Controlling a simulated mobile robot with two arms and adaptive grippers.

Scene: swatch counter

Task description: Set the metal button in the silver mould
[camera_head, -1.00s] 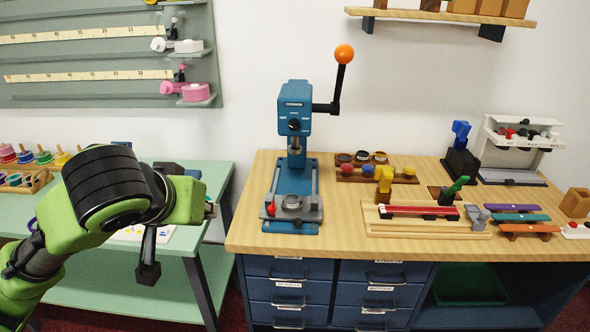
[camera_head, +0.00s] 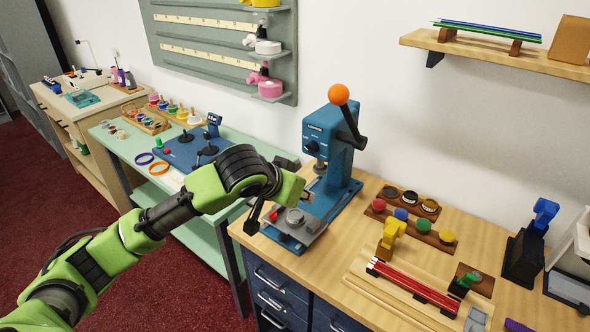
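The silver mould (camera_head: 294,217) is a round metal cup on the grey base plate of the blue press (camera_head: 333,150). A small red part (camera_head: 273,215) sits beside it on the plate. My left gripper (camera_head: 304,196) is at the end of the green arm, beside the press and close above the mould in the picture. The arm's green end hides most of its fingers, so I cannot tell whether they hold anything. I cannot make out the metal button for certain. Dark round dishes (camera_head: 409,197) stand right of the press, some with pale contents. My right gripper is out of view.
Red, blue, green and yellow knobs (camera_head: 400,214) stand in front of the dishes. The green table (camera_head: 217,235) is left of the wooden counter (camera_head: 343,268).

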